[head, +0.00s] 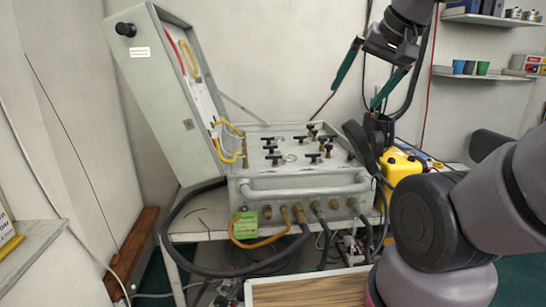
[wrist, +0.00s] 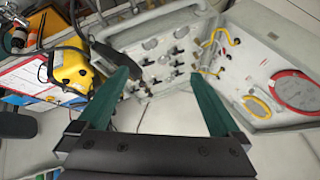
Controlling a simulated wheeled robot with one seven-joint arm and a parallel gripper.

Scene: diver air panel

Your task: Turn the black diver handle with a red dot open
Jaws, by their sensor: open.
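The air panel (head: 300,182) is a grey case on a table, its lid raised at the left. Several black T-shaped handles (head: 276,158) stand on its top face, some on brass stems. They show small in the wrist view, between and beyond the fingers, on the panel face (wrist: 150,60). I cannot make out a red dot on any handle, so I cannot tell which one is marked. My gripper (head: 354,98) has two teal fingers spread wide and empty, above and behind the panel's right side. In the wrist view the gripper (wrist: 163,73) touches no handle.
The open lid (head: 160,85) rises at the panel's left. A yellow case (head: 400,165) and a black headset (head: 358,142) are at its right. A hand rail (head: 305,190) crosses the front, above hose fittings and a thick black hose. Air above the panel is mostly free.

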